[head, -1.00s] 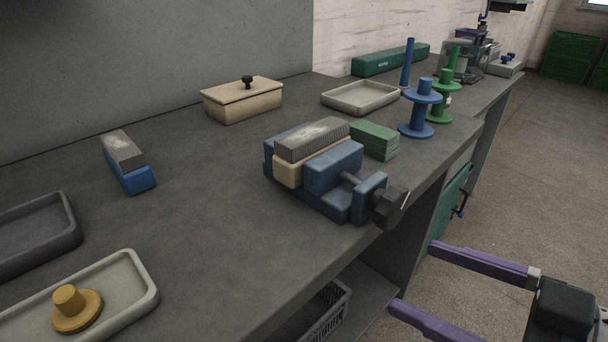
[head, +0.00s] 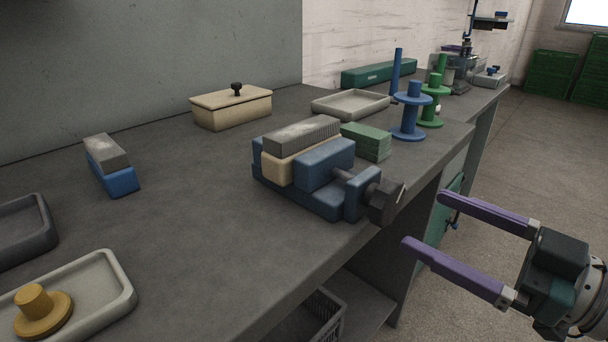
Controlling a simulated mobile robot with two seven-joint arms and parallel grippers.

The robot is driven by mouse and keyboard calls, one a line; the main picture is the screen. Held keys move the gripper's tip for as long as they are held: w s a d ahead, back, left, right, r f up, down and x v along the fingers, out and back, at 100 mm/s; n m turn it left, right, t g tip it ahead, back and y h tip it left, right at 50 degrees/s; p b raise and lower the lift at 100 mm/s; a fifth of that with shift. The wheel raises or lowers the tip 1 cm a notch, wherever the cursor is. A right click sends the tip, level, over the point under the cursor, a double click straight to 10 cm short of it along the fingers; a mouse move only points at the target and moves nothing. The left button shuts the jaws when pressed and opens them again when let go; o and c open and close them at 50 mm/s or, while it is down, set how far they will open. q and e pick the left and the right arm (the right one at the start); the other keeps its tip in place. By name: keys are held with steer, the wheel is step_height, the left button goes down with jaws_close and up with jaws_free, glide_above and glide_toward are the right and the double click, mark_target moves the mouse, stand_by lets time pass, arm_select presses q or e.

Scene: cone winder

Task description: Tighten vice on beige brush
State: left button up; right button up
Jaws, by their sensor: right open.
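The blue vice (head: 328,165) stands near the front edge of the bench. The beige brush (head: 290,162), with grey bristles (head: 301,135) on top, sits between its jaws; whether both jaws press on it I cannot tell. The vice's dark handle knob (head: 385,203) is on a screw at the right end, over the bench edge. My right gripper (head: 422,219) has purple fingers spread apart and empty. It is off the bench's front edge, to the right of the knob and apart from it. My left gripper is not in view.
Blue spool (head: 408,115) and green spool (head: 432,103) stand further right. A blue brush (head: 112,170), lidded beige box (head: 232,107) and trays (head: 350,104) lie around.

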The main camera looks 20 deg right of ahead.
mark_target(395, 204)
steer(key=x, duration=0.5)
steer(key=shift+w+a+b, duration=0.1)
steer(key=shift+w+b, duration=0.1)
steer(key=shift+b, duration=0.15)
steer(key=c, duration=1.3)
